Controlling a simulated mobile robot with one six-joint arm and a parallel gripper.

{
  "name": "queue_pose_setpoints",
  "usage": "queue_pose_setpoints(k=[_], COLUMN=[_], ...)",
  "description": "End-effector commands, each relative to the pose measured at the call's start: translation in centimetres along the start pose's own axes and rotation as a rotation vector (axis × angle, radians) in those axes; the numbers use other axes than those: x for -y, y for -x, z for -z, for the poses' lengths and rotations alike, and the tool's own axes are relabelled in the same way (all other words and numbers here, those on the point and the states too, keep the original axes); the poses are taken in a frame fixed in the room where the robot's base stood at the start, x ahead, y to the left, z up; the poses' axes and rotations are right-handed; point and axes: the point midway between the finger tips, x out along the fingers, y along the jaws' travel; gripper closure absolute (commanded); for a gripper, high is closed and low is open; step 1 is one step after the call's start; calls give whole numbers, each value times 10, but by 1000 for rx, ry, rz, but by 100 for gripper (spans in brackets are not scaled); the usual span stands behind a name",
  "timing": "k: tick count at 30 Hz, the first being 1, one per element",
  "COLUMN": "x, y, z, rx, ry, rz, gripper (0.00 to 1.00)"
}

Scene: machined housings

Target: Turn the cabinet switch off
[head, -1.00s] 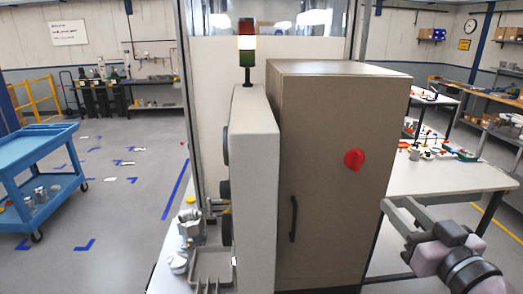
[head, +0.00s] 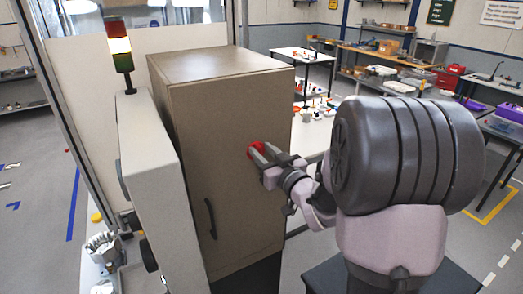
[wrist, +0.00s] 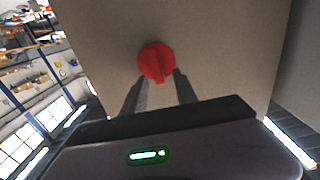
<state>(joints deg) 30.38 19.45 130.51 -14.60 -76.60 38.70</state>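The cabinet (head: 225,130) is a tall brown-grey box with a dark handle (head: 210,217) low on its front. The switch is a red rotary knob (head: 255,149) on the cabinet front, partly hidden behind my fingers in the head view. In the wrist view the red knob (wrist: 156,62) shows whole, its raised grip ridge near upright and slightly tilted. My gripper (head: 262,158) is at the knob; in the wrist view my gripper (wrist: 157,82) has its two fingers apart, tips on either side of the knob's lower part. I cannot tell whether they touch it.
A signal tower (head: 119,45) with its middle light lit stands left of the cabinet, above a pale panel (head: 155,170). A worktable with small parts (head: 312,128) stands behind my arm at the right.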

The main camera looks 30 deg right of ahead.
Motion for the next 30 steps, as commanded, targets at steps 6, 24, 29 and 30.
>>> queue_pose_setpoints(k=[6,24,29,30], x=[0,2,4,5], y=[0,0,0,0], z=[0,-3,-6,-6], rx=[0,-5,-6,-7], ry=[0,77,189,223], rz=[0,1,1,0], gripper=[81,100,100,100])
